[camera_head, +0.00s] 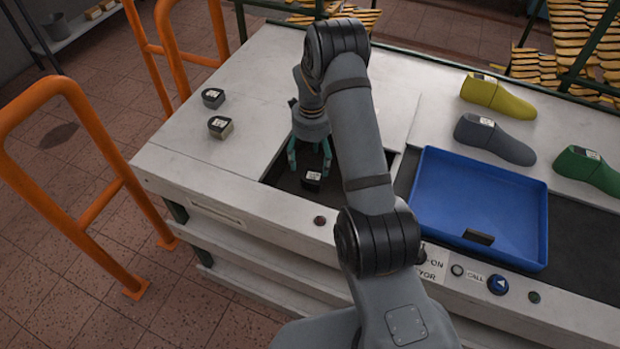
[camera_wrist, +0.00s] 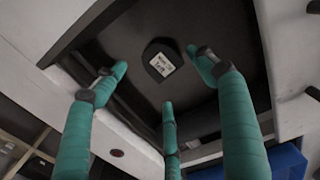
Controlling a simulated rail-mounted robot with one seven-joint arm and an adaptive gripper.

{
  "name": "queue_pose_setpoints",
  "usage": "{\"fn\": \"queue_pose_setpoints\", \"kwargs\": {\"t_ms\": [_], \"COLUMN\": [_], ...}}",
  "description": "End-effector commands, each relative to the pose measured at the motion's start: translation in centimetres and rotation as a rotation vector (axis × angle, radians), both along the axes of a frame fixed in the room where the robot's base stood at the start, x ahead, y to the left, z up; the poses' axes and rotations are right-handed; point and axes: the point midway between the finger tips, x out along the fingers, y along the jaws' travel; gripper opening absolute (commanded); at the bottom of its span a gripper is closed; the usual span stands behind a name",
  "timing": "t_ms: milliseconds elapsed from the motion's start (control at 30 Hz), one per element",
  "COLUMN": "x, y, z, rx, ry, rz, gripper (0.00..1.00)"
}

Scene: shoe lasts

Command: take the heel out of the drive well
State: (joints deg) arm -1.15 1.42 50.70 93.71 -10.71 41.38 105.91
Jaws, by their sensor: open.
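A small dark heel (camera_head: 311,181) with a white label lies in the drive well (camera_head: 283,181), a dark recess in the white bench top. In the wrist view the heel (camera_wrist: 162,60) shows its labelled face near the middle of the well floor (camera_wrist: 215,28). My gripper (camera_head: 308,165) has teal fingers and reaches down into the well, just above and beside the heel. In the wrist view the fingers (camera_wrist: 160,95) are spread apart around the heel with nothing between them touching it. My forearm hides the right part of the well.
Two other heels (camera_head: 213,98) (camera_head: 220,127) stand on the bench at left. A blue tray (camera_head: 480,205) holding a dark piece (camera_head: 478,237) sits at right. Yellow (camera_head: 497,94), grey (camera_head: 495,138) and green (camera_head: 588,168) lasts lie behind it. Orange rails (camera_head: 90,120) stand at left.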

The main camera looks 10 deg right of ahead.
Motion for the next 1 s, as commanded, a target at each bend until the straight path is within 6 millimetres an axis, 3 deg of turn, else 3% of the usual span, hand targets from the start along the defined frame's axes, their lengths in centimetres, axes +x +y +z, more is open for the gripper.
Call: {"fn": "queue_pose_setpoints", "kwargs": {"t_ms": [700, 1000], "x": [-0.2, -0.1], "y": [-0.3, -0.3], "z": [-7.6, -8.1], "rx": [0.000, 0.000], "ry": [0.001, -0.001], "rz": [0.003, 0.002], "gripper": [0.71, 0.71]}}
